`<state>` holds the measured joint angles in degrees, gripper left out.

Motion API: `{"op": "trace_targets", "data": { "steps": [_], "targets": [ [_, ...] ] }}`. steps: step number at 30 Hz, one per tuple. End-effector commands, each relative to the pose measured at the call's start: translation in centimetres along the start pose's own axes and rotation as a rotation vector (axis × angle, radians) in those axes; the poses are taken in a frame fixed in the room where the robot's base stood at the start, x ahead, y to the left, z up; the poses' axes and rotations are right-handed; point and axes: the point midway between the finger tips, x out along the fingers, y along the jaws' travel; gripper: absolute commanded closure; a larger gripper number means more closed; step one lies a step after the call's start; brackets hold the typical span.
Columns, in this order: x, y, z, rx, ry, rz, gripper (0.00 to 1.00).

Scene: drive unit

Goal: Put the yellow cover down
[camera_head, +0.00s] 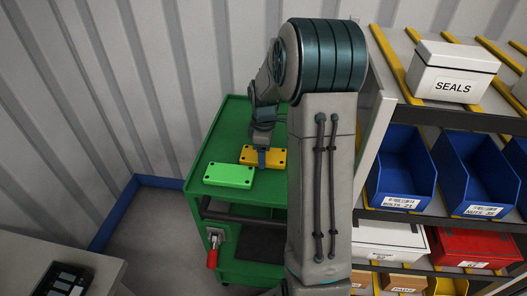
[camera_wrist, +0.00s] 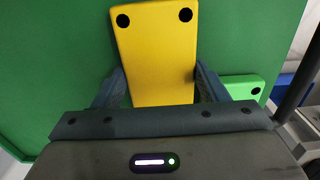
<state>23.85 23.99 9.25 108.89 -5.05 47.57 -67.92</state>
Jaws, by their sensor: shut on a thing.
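The yellow cover (camera_head: 267,156) is a flat block with dark round holes at its corners. It is at the green cart's top (camera_head: 222,143), just behind a bright green cover (camera_head: 229,175). My gripper (camera_head: 262,158) is shut on the yellow cover from above. In the wrist view the yellow cover (camera_wrist: 155,50) stands between my two fingers (camera_wrist: 158,88), and its near end is hidden by the gripper body. The green cover (camera_wrist: 243,88) shows beside the right finger. I cannot tell whether the yellow cover touches the cart top.
A shelf rack on the right holds a white SEALS box (camera_head: 453,72), blue bins (camera_head: 402,172) and a red bin (camera_head: 467,248). A red-handled part (camera_head: 212,257) hangs at the cart's front. The cart top's left and back are clear.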

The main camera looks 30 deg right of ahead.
Motion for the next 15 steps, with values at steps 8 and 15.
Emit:
{"op": "trace_targets", "data": {
  "steps": [8, 15],
  "targets": [
    [0.12, 0.04, -0.02, -0.001, 0.000, 0.002, 0.65],
    [0.37, 0.03, -0.02, -0.001, 0.000, 0.001, 0.11]
  ]
}}
